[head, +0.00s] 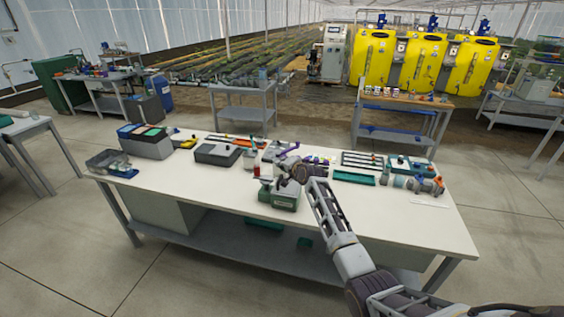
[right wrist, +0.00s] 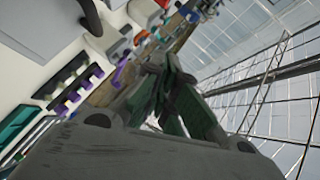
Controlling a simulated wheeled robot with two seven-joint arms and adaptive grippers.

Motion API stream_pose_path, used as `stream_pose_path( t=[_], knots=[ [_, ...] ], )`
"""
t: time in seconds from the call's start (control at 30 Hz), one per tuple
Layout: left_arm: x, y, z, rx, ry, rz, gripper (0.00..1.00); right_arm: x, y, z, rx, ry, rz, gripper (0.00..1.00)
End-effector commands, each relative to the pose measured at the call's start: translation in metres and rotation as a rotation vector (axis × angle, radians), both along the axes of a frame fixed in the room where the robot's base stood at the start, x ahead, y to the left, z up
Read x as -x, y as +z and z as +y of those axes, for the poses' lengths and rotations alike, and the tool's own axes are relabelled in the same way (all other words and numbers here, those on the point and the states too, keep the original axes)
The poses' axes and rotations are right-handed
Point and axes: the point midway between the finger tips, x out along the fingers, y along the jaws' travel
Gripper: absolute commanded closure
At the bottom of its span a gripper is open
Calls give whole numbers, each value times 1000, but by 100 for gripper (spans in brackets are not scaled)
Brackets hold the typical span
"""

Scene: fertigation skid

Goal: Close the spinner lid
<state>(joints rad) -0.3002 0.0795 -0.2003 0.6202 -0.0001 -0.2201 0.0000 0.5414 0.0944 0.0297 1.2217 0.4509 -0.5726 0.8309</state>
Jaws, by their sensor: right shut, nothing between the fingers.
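A small green device (head: 279,198) with a paler top stands near the front edge of the white workbench. It looks like the spinner, but its lid is too small and too covered by my arm to tell its angle. My right gripper (head: 272,177) is over the back of this device, and I cannot tell whether it touches it. In the right wrist view, my right gripper's fingers (right wrist: 160,92) are together with nothing held, and dark green surfaces show around them. My left gripper is in neither view.
A green tray (head: 353,178) and a pipe assembly (head: 410,184) lie to the right.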

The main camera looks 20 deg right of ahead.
Motion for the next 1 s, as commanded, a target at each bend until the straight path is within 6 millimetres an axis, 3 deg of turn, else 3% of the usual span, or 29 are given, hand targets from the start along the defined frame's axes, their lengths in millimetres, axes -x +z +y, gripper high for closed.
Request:
stream_pose_path(
  t=[0.4, 1.0],
  knots=[
    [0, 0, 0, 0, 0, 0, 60, 18, 20, 8, 0, -1, -1, 100],
    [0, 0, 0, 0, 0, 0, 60, 22, 24, 9, 0, -1, 0, 100]
  ],
)
